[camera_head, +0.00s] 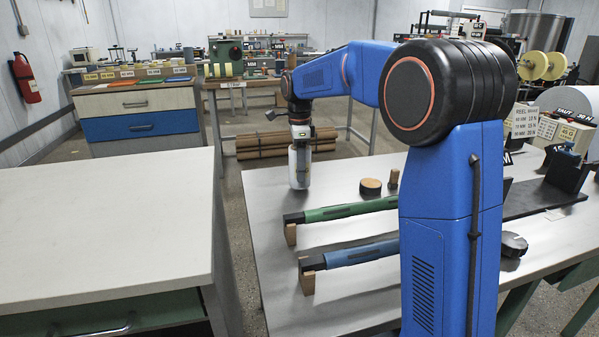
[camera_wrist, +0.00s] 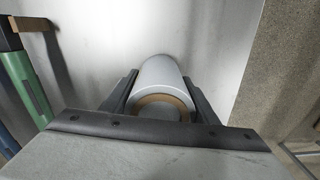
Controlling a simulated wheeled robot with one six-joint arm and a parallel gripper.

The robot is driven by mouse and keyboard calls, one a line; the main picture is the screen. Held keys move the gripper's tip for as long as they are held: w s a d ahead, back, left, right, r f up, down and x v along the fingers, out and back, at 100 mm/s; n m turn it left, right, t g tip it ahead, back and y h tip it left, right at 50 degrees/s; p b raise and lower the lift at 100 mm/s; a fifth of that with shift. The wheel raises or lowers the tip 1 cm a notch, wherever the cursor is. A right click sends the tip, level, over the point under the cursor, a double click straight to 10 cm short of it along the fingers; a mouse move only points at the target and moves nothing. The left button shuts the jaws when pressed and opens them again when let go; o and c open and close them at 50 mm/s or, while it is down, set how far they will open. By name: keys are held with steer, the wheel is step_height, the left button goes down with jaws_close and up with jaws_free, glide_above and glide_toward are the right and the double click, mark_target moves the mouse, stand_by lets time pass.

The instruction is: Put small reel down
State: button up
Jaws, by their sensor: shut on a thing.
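The small reel is a white roll with a brown core ring, and it shows in the wrist view (camera_wrist: 160,78) between the two dark fingers of my gripper (camera_wrist: 160,95). In the head view the white reel (camera_head: 293,168) hangs upright below my gripper (camera_head: 301,140), at the far left part of the grey table (camera_head: 270,200). My gripper is shut on the reel. The reel's lower end is at or just above the tabletop; I cannot tell whether it touches.
A green bar (camera_head: 345,210) and a blue bar (camera_head: 360,253) lie on wooden blocks nearer on the table. Bare tabletop surrounds the reel. The table's left edge is close.

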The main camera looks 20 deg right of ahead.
steer(key=shift+f, duration=0.8)
steer(key=o, duration=1.3)
steer(key=shift+f, duration=0.1)
step_height(320, 180, up, 12)
steer(key=shift+r, duration=0.15)
steer(key=shift+s, duration=0.1)
